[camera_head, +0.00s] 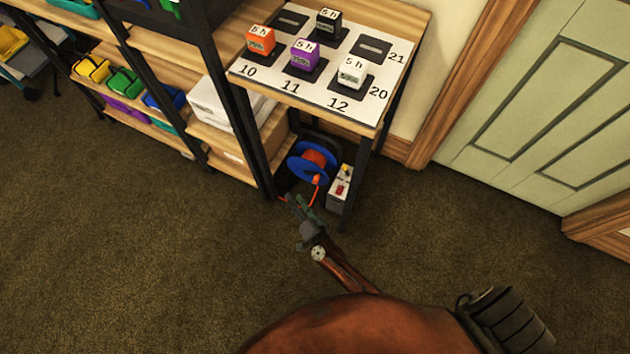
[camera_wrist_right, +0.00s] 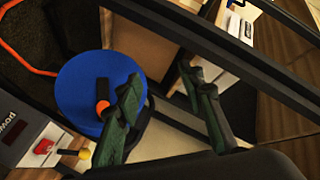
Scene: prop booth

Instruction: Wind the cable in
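The cable reel (camera_head: 308,170) stands on the floor under the end of the wooden shelf unit, with blue flanges and orange cable. An orange cable (camera_head: 316,192) hangs from it, and cable also shows in the right wrist view (camera_wrist_right: 18,52). That view shows the reel's blue disc (camera_wrist_right: 78,88) with a black and orange crank handle (camera_wrist_right: 102,95). My right gripper (camera_head: 301,207) is in front of the reel. Its green-black fingers are apart in the wrist view (camera_wrist_right: 165,92). One finger overlaps the disc beside the handle; nothing is between them. My left gripper is out of view.
A pale power box (camera_head: 339,190) with red and yellow controls stands right of the reel. Black shelf posts (camera_head: 257,145) and the shelf top (camera_head: 400,20) with several labelled cubes stand close around. Open carpet (camera_head: 130,250) lies left; a green door (camera_head: 540,110) is right.

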